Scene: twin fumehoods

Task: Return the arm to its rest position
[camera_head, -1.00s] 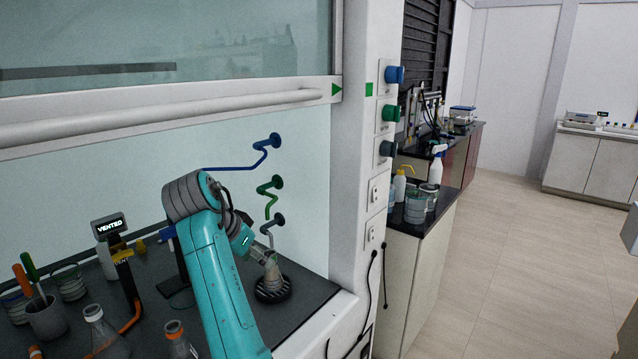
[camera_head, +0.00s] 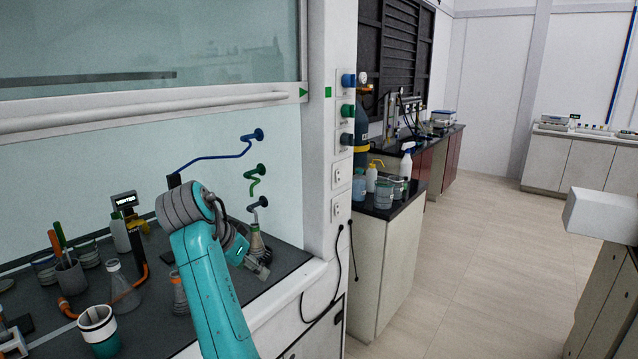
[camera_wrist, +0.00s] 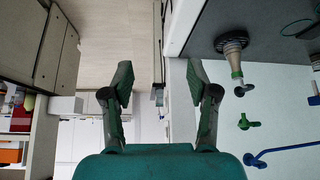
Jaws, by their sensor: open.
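My arm, teal with a grey joint, reaches toward the fumehood in the head view. My gripper (camera_head: 260,268) is at its end, near the front edge of the hood's worktop. In the wrist view, my gripper (camera_wrist: 158,80) has its two dark green fingers spread apart with nothing between them. A conical flask (camera_head: 257,243) stands on the worktop just behind my gripper, its lower part partly hidden. The flask (camera_wrist: 234,52) also shows in the wrist view, on a dark round base, off to the right and apart from the fingers.
The raised sash (camera_head: 150,108) spans the hood above my arm. An empty flask (camera_head: 121,290), an orange-topped flask (camera_head: 179,293) and a white-rimmed cup (camera_head: 98,330) stand left of my arm. A side bench (camera_head: 385,260) stands right of the hood. Open floor (camera_head: 480,250) lies beyond.

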